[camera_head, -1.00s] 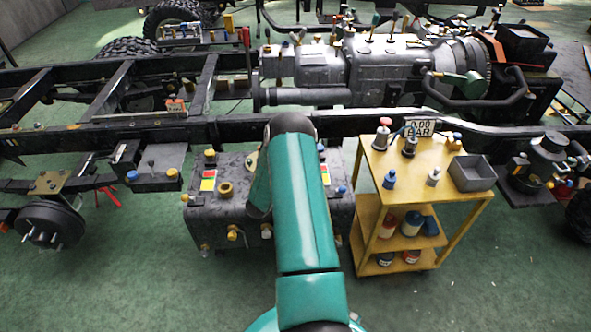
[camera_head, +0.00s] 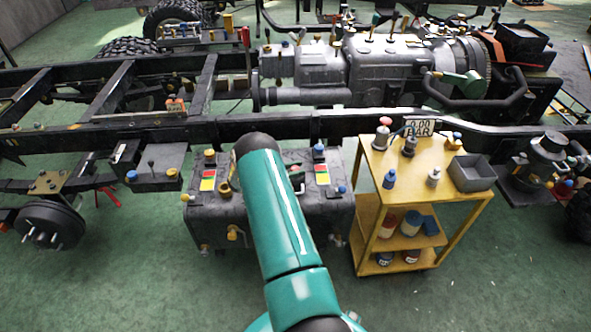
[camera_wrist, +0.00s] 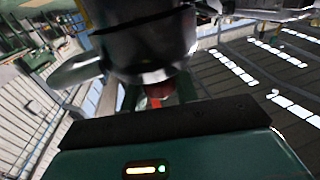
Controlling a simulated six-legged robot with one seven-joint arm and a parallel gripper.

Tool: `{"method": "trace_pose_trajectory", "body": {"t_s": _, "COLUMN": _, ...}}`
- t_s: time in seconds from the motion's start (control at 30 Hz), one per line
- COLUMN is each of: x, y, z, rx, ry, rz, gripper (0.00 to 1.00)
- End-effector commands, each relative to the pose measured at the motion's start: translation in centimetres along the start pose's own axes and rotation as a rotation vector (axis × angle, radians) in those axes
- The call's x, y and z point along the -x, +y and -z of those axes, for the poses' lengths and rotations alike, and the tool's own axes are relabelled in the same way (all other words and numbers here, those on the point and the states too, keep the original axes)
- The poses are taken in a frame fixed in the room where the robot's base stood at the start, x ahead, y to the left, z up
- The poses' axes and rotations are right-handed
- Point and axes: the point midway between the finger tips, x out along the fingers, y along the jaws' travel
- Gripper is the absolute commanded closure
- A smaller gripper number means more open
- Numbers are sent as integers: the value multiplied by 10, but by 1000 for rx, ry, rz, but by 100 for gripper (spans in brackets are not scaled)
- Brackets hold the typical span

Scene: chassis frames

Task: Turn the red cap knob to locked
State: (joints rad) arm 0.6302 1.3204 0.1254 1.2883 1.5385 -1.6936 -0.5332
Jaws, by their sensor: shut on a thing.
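In the wrist view my gripper (camera_wrist: 160,100) shows at the middle, beyond its dark bar and teal body. A small red piece (camera_wrist: 158,89), which looks like the red cap knob, sits between its fingers, and the gripper appears shut on it. A dark grey rounded body fills the top of the wrist view, close above the red piece. How far the knob is turned cannot be told. In the head view my teal arm reaches over the dark grey tank (camera_head: 232,213) and hides my gripper.
The tank carries brass fittings, colored labels and a blue-topped fitting (camera_head: 319,148). A yellow cart (camera_head: 372,166) with bottles and a grey bin (camera_head: 472,173) stands close on the right. The black chassis rail (camera_head: 340,125) runs behind. Green floor is open at the front left.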

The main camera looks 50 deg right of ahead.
Motion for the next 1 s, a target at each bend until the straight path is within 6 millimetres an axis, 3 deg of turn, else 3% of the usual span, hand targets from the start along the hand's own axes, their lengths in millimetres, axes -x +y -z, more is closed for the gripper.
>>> {"method": "trace_pose_trajectory", "body": {"t_s": 0.4, "x": 1, "y": 0, "z": -3, "rx": 4, "ry": -6, "rz": -5, "gripper": 93}}
{"method": "trace_pose_trajectory", "body": {"t_s": 0.43, "x": 1, "y": 0, "z": -3, "rx": 4, "ry": -6, "rz": -5, "gripper": 66}}
{"method": "trace_pose_trajectory", "body": {"t_s": 0.53, "x": 0, "y": 0, "z": -2, "rx": 3, "ry": -5, "rz": -5, "gripper": 48}}
{"method": "trace_pose_trajectory", "body": {"t_s": 0.83, "x": 1, "y": 0, "z": -1, "rx": 2, "ry": -2, "rz": -6, "gripper": 48}}
{"method": "trace_pose_trajectory", "body": {"t_s": 1.0, "x": 17, "y": 0, "z": -1, "rx": 1, "ry": -2, "rz": -4, "gripper": 48}}
